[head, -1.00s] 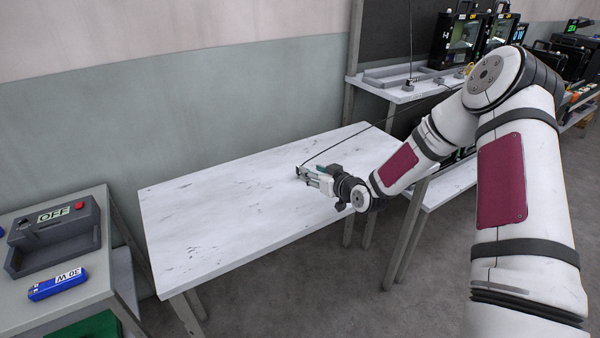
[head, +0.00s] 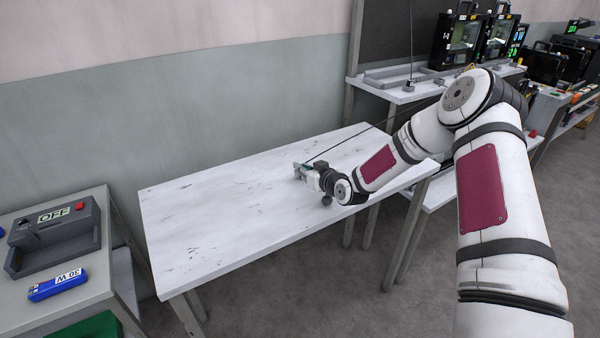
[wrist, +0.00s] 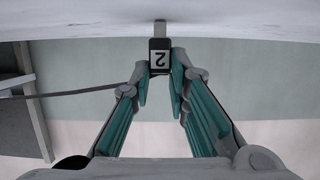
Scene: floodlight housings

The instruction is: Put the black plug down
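The black plug (wrist: 160,45) shows in the wrist view with a pale label marked 2, upside down, and a grey end towards the white tabletop. My gripper (wrist: 160,70) has its teal fingers on both sides of the plug and appears shut on it. In the head view my gripper (head: 300,171) is low over the far middle of the white table (head: 210,215). The plug is too small there to tell apart from the fingertips. Whether it touches the tabletop is unclear.
A dark cable (head: 350,140) runs from my gripper up right towards the rear bench (head: 400,94), which carries floodlight housings (head: 457,40). A grey side table (head: 85,290) at left holds an OFF-marked fixture (head: 55,237) and a blue 30 W block (head: 57,284). The white table's left part is clear.

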